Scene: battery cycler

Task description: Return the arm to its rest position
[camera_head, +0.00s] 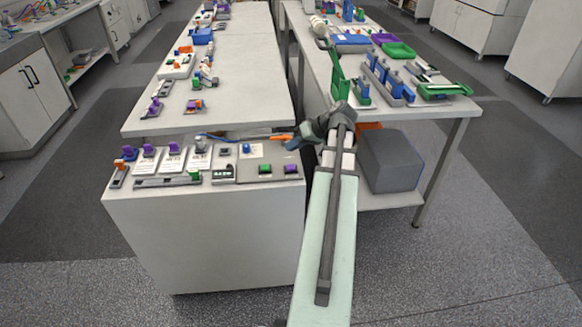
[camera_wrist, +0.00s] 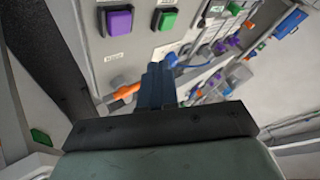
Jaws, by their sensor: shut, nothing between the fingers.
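My arm (camera_head: 330,230) reaches up from the bottom of the head view along the right side of a white battery cycler cabinet (camera_head: 230,235). My gripper (camera_head: 293,144) is beside the right end of the cabinet's control panel. In the wrist view my dark blue gripper fingers (camera_wrist: 158,84) are together with nothing held. A purple button (camera_wrist: 119,20) and a green button (camera_wrist: 166,18) on the panel show beyond them. An orange piece (camera_wrist: 124,91) lies left of the fingertips, apparently not held; it also shows beside the gripper in the head view (camera_head: 281,137).
The panel carries several clips and labelled cards (camera_head: 170,160). A long bench (camera_head: 245,85) stands behind it. A right bench (camera_head: 425,106) holds blue and green racks, with a grey box (camera_head: 390,160) on its lower shelf. The floor (camera_head: 480,230) at right is clear.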

